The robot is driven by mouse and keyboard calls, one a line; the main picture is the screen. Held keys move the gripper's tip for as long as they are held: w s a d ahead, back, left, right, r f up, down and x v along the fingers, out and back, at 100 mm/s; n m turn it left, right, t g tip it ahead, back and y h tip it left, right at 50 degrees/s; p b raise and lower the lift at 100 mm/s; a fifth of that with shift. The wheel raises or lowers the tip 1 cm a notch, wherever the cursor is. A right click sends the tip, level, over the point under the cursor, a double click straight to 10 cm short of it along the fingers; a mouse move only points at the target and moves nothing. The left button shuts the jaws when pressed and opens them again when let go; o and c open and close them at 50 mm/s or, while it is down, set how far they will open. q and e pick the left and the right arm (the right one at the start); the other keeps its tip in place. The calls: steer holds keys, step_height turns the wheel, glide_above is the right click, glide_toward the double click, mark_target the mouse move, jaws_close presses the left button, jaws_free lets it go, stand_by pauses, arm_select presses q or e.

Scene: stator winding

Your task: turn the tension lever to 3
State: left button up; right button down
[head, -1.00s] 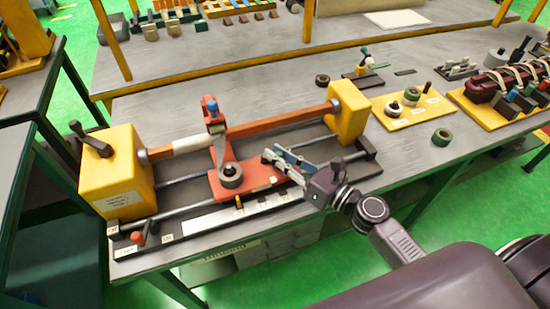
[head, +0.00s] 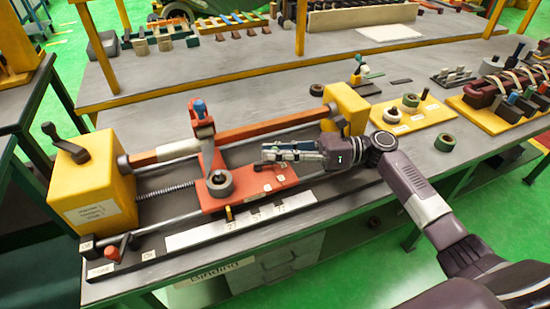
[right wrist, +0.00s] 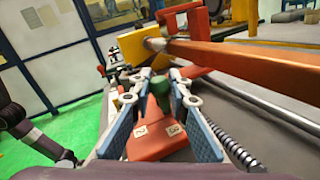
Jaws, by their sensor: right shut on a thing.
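The red carriage (head: 243,187) sits on the rails of the winding bench, with a grey ring (head: 220,184) on its left part. In the right wrist view, a lever with a dark green knob (right wrist: 184,88) stands on the carriage, near the white labels 2 (right wrist: 141,130) and 3 (right wrist: 174,130). My right gripper (head: 266,151) is low over the right part of the carriage. Its blue-padded fingers (right wrist: 166,90) flank the lever and are shut on it. The fingers partly hide the lever in the head view; which label it points to is unclear. My left gripper is not in view.
An orange bar (head: 250,130) runs behind the carriage between yellow end blocks (head: 92,185). A post with a blue top (head: 201,118) rises beside the ring. A pale scale strip (head: 240,225) lies in front. A yellow board (head: 412,118) with rings is at right.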

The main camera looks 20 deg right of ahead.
steer(key=shift+g, duration=0.3)
steer(key=c, duration=1.8)
jaws_free()
steer(key=shift+w, duration=0.1)
steer(key=v, duration=1.2)
steer(key=shift+f, duration=0.1)
